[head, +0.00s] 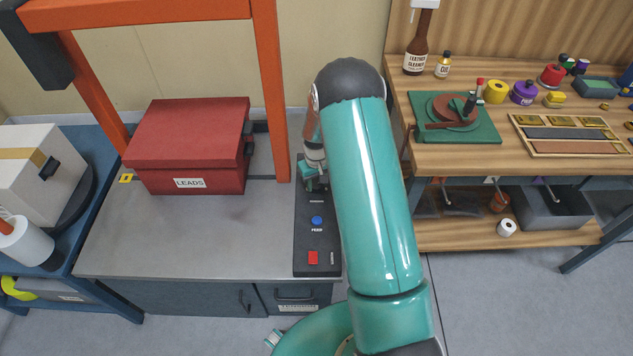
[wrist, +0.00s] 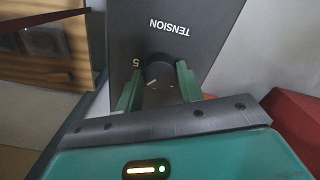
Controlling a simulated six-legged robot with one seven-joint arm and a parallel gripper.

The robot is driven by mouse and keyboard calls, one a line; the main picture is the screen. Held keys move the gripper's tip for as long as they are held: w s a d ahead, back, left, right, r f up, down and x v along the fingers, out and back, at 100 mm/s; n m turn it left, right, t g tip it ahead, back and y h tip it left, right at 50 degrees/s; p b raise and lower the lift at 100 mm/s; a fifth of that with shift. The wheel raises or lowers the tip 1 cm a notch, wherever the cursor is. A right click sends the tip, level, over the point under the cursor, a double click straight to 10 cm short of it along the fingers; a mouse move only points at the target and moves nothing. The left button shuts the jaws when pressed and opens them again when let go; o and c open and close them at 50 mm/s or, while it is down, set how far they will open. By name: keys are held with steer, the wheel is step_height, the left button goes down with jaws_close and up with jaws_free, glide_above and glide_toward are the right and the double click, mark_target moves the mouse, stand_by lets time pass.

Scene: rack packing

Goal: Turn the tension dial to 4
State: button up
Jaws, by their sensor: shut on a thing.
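The tension dial (wrist: 159,76) is a dark round knob with a light pointer line, on a dark control panel (wrist: 205,18). In the wrist view the upside-down word TENSION is printed beside it, and a "5" shows near its edge. Other numbers are hidden or too small to read. My gripper (wrist: 159,84) has its two green fingers on either side of the dial, shut on it. In the head view my gripper (head: 312,178) is at the far end of the panel (head: 302,235), and my arm hides the dial.
The panel carries a blue FEED button (head: 317,221) and a red switch (head: 313,257). A red LEADS box (head: 190,150) sits to the left under an orange frame (head: 272,90). A wooden workbench (head: 425,160) with tools and bottles stands to the right.

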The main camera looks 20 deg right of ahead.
mark_target(316, 185)
steer(key=shift+r+m, duration=0.1)
steer(key=shift+m, duration=0.3)
steer(key=o, duration=1)
step_height(316, 185, up, 14)
stand_by(0.5)
